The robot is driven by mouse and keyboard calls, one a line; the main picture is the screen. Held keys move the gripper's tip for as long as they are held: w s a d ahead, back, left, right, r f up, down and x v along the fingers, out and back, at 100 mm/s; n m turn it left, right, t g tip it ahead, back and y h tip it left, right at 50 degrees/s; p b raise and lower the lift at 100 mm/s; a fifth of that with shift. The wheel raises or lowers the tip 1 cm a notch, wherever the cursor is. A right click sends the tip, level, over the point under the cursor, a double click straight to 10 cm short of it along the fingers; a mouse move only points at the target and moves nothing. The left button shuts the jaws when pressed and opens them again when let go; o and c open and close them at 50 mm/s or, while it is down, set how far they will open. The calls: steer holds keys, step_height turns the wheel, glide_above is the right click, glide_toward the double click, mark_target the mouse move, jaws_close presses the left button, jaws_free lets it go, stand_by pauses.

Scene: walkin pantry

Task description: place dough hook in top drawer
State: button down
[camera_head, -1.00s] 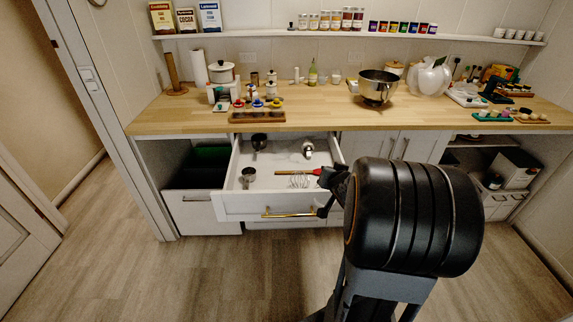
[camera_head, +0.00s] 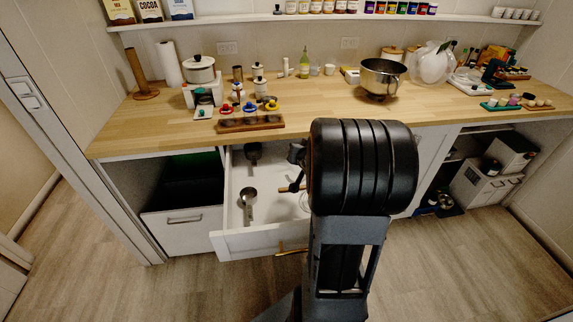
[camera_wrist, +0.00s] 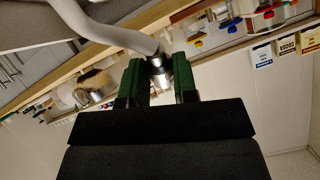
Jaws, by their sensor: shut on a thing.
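The dough hook (camera_wrist: 110,36) is a pale grey curved rod with a shiny metal collar. In the wrist view its collar end sits between the green fingers of my gripper (camera_wrist: 158,72), which is shut on it. The top drawer (camera_head: 262,242) is pulled open under the counter in the head view. Inside lie a dark ladle (camera_head: 253,152), a metal cup (camera_head: 248,196) and a whisk (camera_head: 305,203), partly hidden. My arm covers the drawer's right part. In the head view the hook cannot be made out, so its height over the drawer cannot be told.
The wooden counter (camera_head: 180,127) above holds a pot (camera_head: 200,70), a brown tray (camera_head: 250,124) and a steel mixing bowl (camera_head: 380,77). A lower bin (camera_head: 185,218) stands left of the drawer. The drawer's left floor has free room. The floor in front is clear.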

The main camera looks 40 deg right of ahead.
steer(key=shift+w+d+f+b, duration=0.2)
steer(key=shift+w+d+f, duration=0.55)
steer(key=shift+w+f, duration=1.1)
steer(key=shift+w+d+f+b, duration=0.15)
steer(key=shift+w+d+f, duration=0.55)
steer(key=shift+w+f, duration=1.2)
steer(key=shift+w+d+f+b, duration=0.2)
steer(key=shift+w+d+f, duration=0.55)
steer(key=shift+w+f, duration=1.1)
steer(key=shift+s+f, duration=0.35)
steer(key=shift+s, duration=0.05)
steer(key=shift+f, duration=0.15)
steer(key=c, duration=0.9)
jaws_free()
